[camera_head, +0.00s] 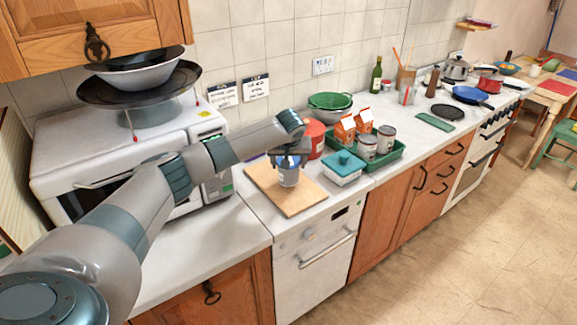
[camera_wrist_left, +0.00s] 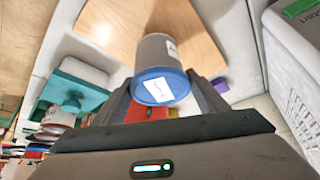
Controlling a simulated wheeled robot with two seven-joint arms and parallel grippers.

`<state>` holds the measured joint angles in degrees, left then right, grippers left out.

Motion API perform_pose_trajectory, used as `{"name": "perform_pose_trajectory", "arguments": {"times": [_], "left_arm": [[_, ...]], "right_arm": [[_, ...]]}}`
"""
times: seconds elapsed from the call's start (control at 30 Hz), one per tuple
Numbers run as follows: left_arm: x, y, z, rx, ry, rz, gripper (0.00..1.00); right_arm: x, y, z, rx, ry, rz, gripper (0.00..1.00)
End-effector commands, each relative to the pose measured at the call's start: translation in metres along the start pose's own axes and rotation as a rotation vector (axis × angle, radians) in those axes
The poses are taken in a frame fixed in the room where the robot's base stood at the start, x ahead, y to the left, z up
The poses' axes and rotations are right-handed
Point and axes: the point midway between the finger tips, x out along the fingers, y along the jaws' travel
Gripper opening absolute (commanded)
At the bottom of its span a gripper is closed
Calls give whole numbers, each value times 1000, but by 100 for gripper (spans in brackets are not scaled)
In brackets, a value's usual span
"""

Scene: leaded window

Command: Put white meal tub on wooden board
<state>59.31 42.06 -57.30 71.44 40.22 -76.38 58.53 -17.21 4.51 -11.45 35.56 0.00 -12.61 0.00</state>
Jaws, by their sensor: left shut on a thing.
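The white meal tub (camera_head: 288,177) is a small whitish-grey cylinder with a blue lid; in the left wrist view the tub (camera_wrist_left: 157,50) shows its blue lid and white labels. My left gripper (camera_head: 289,158) is shut on it near the lid, with one finger on each side. The tub is upright over the middle of the wooden board (camera_head: 263,183); the board (camera_wrist_left: 105,25) also shows beyond the tub in the left wrist view. I cannot tell whether the tub's base touches the board. My right gripper is not in view.
A white dish with a teal lid (camera_head: 343,167) stands close to the right of the board. A red canister (camera_head: 314,136) is behind it. A green tray (camera_head: 388,158) holds cartons and tins. The white microwave (camera_head: 120,135) stands left of the board.

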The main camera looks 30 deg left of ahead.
Motion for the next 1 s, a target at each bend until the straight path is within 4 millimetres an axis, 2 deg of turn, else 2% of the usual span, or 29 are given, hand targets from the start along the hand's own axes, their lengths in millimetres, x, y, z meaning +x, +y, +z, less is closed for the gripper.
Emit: {"name": "perform_pose_trajectory", "arguments": {"times": [0.03,0.13,0.57,0.6,0.67,1.0], "left_arm": [[2,0,1,0,-1,-2,30],[12,0,6,0,0,-1,30],[18,0,10,0,1,1,30],[19,0,11,0,0,0,71],[19,0,11,0,0,0,85],[18,0,11,0,0,0,85]], "right_arm": [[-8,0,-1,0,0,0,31],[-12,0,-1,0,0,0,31],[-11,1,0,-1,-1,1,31],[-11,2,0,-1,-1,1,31],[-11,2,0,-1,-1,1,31],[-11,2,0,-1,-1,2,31]]}}
